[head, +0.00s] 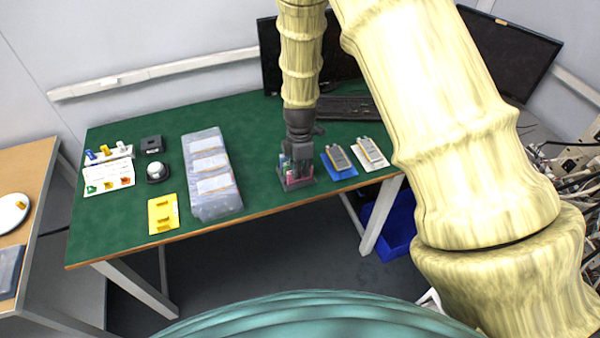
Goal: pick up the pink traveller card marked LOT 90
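A small grey holder (309,181) stands near the front edge of the green table, right of centre. Something pink (290,181) shows low in it, with other coloured bits beside it. It may be the pink traveller card, but no LOT 90 marking is readable at this size. My gripper (296,172) points down right over the holder, its fingers at or inside the holder's opening. The fingers are small and mixed with the holder's contents, so I cannot tell whether they are open or shut, or touching the pink thing.
A blue tray (348,174) and a white tray (383,163), each bearing a cell, stand close right of the holder. A clear box (217,209) and a yellow tray (154,224) lie left. A keyboard (347,108) is behind. Green table between clear box and holder is clear.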

